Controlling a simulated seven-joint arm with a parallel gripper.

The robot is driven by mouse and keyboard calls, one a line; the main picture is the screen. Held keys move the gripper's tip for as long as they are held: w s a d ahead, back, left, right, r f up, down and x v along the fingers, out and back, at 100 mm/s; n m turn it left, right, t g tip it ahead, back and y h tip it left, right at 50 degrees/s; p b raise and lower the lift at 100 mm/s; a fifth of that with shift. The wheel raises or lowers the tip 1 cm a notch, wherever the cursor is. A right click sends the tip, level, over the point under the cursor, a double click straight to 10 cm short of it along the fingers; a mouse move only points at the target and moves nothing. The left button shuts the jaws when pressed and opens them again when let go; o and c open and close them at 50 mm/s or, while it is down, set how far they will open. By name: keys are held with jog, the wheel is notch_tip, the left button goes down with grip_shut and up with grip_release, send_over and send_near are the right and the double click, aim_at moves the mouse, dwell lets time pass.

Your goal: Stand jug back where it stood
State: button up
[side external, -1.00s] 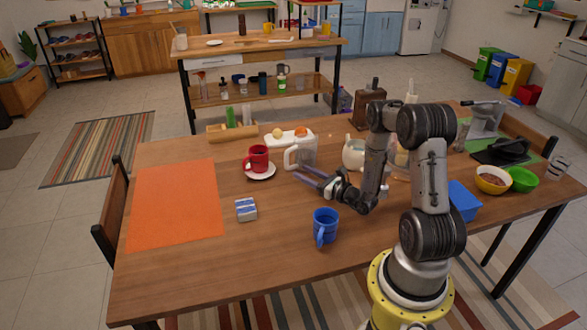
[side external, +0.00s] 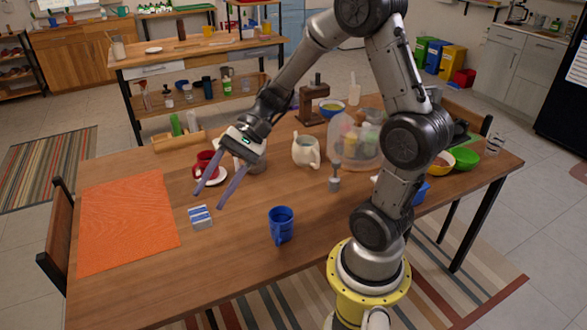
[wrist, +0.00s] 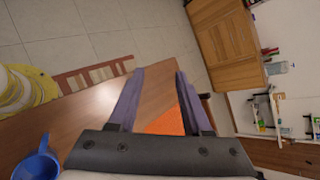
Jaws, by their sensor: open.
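A cream jug (side external: 306,150) stands upright on the wooden table, right of my gripper. My gripper (side external: 208,201) is raised over the table, pointing down and left, in front of the red mug (side external: 204,158). Its purple fingers are apart with nothing between them. The wrist view also shows the open, empty fingers (wrist: 158,75), with no jug in sight.
An orange mat (side external: 128,220) lies at the left. A blue-and-white block (side external: 200,217) and a blue mug (side external: 281,226) stand near the front. A small grey shaker (side external: 335,178) and a clear container (side external: 350,140) are to the right.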

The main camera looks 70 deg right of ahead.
jog(key=s+d+r+n+t+h, duration=0.1)
jog(key=s+r+n+h, duration=0.2)
jog(key=s+n+h, duration=0.2)
jog(key=s+d+r+n+t+h, duration=0.1)
jog(key=s+n+h, duration=0.4)
jog(key=s, duration=0.5)
jog(key=shift+d+r+n+h, duration=0.3)
jog(key=shift+d+r+n, duration=0.55)
jog(key=shift+n, duration=0.45)
jog(key=shift+a, duration=0.1)
